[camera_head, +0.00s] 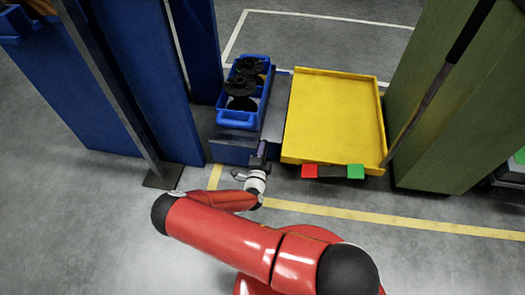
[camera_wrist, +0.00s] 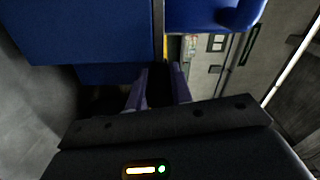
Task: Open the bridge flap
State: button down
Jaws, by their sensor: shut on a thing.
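A yellow rimmed panel (camera_head: 332,115), which looks like the bridge flap, lies across the gap between the blue and green uprights. A dark bar with a red block (camera_head: 309,171) and a green block (camera_head: 355,171) sits at its near edge. My gripper (camera_head: 259,160) is left of this bar, at the front of the dark blue stand (camera_head: 232,150) below the blue bin (camera_head: 238,119). In the wrist view my gripper's two fingers (camera_wrist: 156,85) are close together near a blue face. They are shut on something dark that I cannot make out.
The blue bin holds black spools (camera_head: 243,85). A tall blue cabinet (camera_head: 130,80) stands left with a dark post before it. A green cabinet (camera_head: 455,100) stands right, with a dark pole along it. Grey floor in front is open, crossed by a yellow line (camera_head: 390,218).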

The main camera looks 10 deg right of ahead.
jog(key=shift+f, duration=0.1)
jog(key=c, duration=1.3)
grip_release()
jog(key=shift+o, duration=0.2)
jog(key=v, duration=0.7)
jog(key=shift+s+a+p, duration=0.15)
jog(key=shift+s+p, duration=0.2)
jog(key=shift+s, duration=0.1)
